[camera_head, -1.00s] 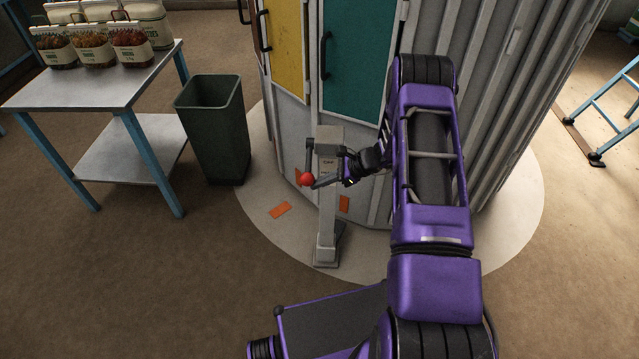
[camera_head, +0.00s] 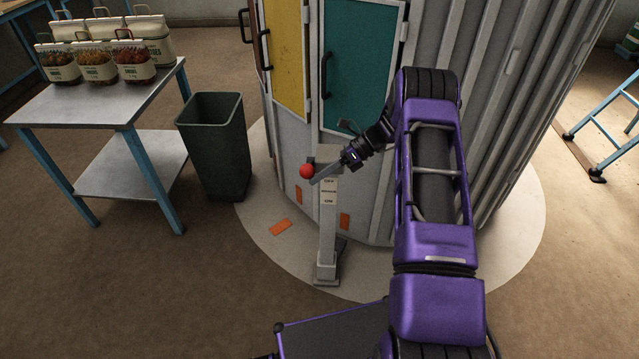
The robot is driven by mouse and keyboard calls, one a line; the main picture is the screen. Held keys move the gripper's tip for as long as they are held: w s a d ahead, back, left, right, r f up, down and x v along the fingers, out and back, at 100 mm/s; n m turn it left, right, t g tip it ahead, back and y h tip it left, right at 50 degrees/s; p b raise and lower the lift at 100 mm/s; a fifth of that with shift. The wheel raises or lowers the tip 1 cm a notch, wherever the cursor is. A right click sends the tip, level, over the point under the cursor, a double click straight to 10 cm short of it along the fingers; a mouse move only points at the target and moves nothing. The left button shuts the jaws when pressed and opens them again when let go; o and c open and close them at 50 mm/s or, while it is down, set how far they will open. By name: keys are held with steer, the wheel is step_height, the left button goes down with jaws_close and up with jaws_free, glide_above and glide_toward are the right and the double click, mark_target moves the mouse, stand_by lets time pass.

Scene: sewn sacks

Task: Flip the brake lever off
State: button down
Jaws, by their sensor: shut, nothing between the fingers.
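The brake lever is on a grey post (camera_head: 328,235) in front of the tall metal cabinet. Its red ball knob (camera_head: 306,171) shows at the post's upper left. Most of the lever's rod is hidden behind the knob and my fingers, so its exact angle is hard to tell. My gripper (camera_head: 317,180) comes in from the upper right, pointing down and left. Its fingers are shut and empty. The fingertips lie just right of the knob, across the top of the post; I cannot tell whether they touch the knob.
The cabinet has a yellow door (camera_head: 287,55) and a teal door (camera_head: 357,65) with handles. A dark bin (camera_head: 215,145) stands to the left, beside a metal table (camera_head: 95,100) bearing several filled packs. A blue ladder frame (camera_head: 610,130) stands at the right.

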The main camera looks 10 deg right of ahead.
steer(key=shift+w+r, duration=0.2)
steer(key=shift+r, duration=0.25)
steer(key=shift+d, duration=0.1)
steer(key=s+f, duration=0.3)
steer(key=w+v, duration=0.1)
steer(key=v, duration=0.9)
steer(key=shift+d+f+b, duration=0.2)
steer(key=shift+d+b, duration=0.15)
